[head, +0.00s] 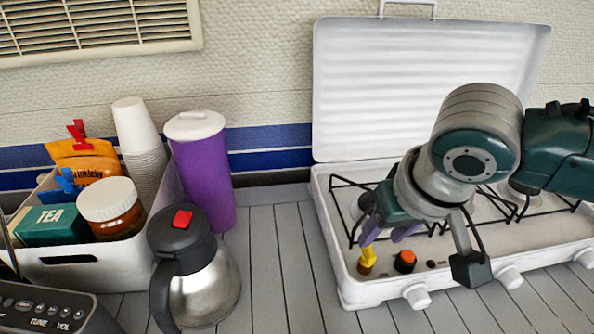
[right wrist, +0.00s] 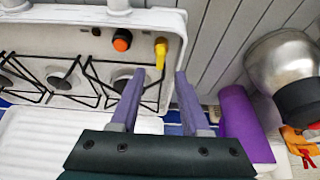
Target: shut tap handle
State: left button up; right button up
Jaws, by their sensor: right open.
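The yellow tap handle (head: 368,256) sits on a brass base at the front left corner of the white camping stove (head: 350,292). It also shows in the right wrist view (right wrist: 161,50), with its yellow part pointing toward the burners. My right gripper (head: 388,233) is open and empty, its purple fingers just behind the handle. In the right wrist view the fingertips (right wrist: 160,74) are spread, with the handle ahead of the gap between them. In the head view one fingertip is close to the handle's top; I cannot tell whether they touch. My left gripper is not in view.
An orange-red knob (head: 405,261) stands right of the handle. White knobs (head: 416,297) line the stove front. Black grates cover the burners, and the lid (head: 420,70) stands open behind. A steel jug (head: 200,285), purple tumbler (head: 205,175) and white bin (head: 80,275) stand left.

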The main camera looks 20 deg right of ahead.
aim_at(369, 249)
jog(key=b+x, duration=0.1)
jog(key=x, duration=0.5)
jog(key=shift+w+r, duration=0.1)
jog(key=shift+c, duration=0.3)
grip_shut()
